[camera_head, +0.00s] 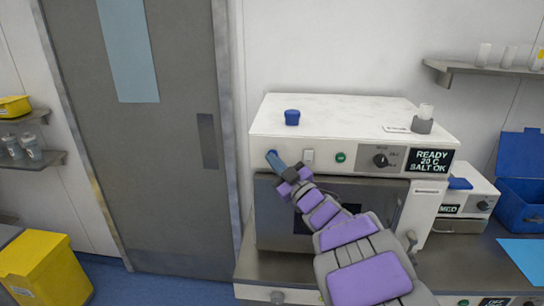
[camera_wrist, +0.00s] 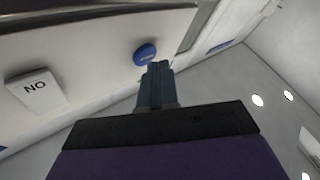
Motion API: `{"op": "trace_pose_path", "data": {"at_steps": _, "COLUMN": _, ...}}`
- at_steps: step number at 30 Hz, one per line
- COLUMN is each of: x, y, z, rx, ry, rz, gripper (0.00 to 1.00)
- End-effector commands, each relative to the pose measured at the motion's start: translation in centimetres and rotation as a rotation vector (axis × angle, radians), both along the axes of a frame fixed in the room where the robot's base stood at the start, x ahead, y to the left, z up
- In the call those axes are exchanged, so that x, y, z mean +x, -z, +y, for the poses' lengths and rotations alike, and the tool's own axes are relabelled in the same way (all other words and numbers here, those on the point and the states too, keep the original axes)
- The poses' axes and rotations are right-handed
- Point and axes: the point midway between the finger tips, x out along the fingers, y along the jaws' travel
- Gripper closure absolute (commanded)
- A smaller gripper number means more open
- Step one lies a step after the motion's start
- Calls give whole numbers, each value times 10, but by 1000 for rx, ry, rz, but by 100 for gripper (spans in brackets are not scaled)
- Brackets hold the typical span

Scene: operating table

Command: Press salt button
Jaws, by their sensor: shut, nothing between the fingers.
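A white machine (camera_head: 345,114) stands on a counter, with a display (camera_head: 431,160) reading "READY 20 C SALT OK". A round blue button (camera_wrist: 145,53) sits on its front panel; its lettering is too small to read. My gripper (camera_head: 273,157) is at the left end of this panel, with its fingers largely hiding the button in the head view. In the wrist view my gripper (camera_wrist: 157,66) is shut and empty, its tips right by the button's edge. I cannot tell whether they touch it.
A white switch marked "NO" (camera_wrist: 37,90) is beside the button. A green button (camera_head: 340,157) and black knob (camera_head: 380,160) are farther right. A blue cap (camera_head: 292,117) stands on the machine's top. The grey door (camera_head: 150,180) is at left.

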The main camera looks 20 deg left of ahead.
Motion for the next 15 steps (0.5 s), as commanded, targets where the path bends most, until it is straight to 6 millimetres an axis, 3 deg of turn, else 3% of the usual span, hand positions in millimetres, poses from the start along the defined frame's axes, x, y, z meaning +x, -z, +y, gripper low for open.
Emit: {"op": "trace_pose_path", "data": {"at_steps": 15, "x": -8, "y": 1, "z": -2, "rx": -1, "ry": 0, "rz": 1, "gripper": 100}}
